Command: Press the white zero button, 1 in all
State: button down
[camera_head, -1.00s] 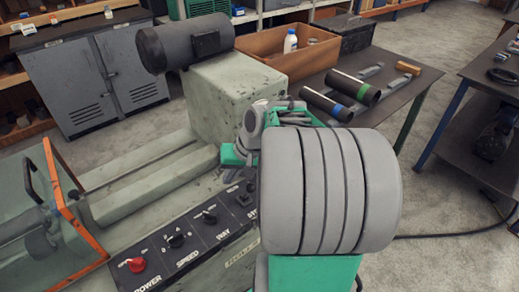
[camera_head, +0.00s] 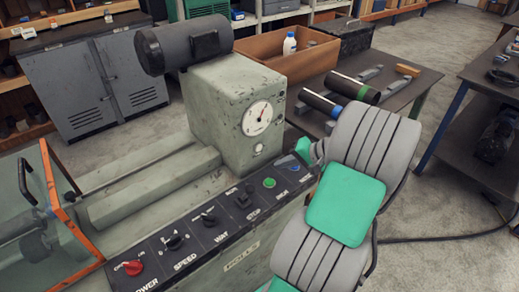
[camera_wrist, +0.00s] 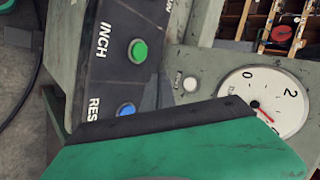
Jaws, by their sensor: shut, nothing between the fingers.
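The white zero button (camera_head: 258,148) is a small round button on the pale green machine housing, just below the dial gauge (camera_head: 257,118). In the wrist view the white button (camera_wrist: 190,84) shows in the upper middle beside the white dial (camera_wrist: 265,101), whose needle is red. My gripper (camera_head: 304,148) is mostly hidden behind my arm in the head view, to the right of the button and apart from it. In the wrist view my green and black gripper (camera_wrist: 155,122) fills the lower part, shut and empty, not visibly covering the button.
The black control panel (camera_head: 222,229) carries a red knob (camera_head: 133,267), several dark switches, a green button (camera_head: 270,183) and a blue button (camera_head: 293,168). The motor (camera_head: 185,43) sits on top of the housing. A table with pipes (camera_head: 323,104) stands behind on the right.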

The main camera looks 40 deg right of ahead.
send_near(255, 154)
jog(key=f, duration=0.1)
jog(key=a+f, duration=0.1)
jog(key=f, duration=0.1)
jog(key=shift+w+a, duration=0.2)
jog(key=shift+w, duration=0.5)
jog(key=shift+p, duration=0.3)
dwell(1.0)
jog(key=shift+w, duration=0.4)
jog(key=shift+w+p, duration=0.4)
jog(key=shift+w, duration=0.05)
dwell(0.4)
jog(key=shift+s, duration=0.85)
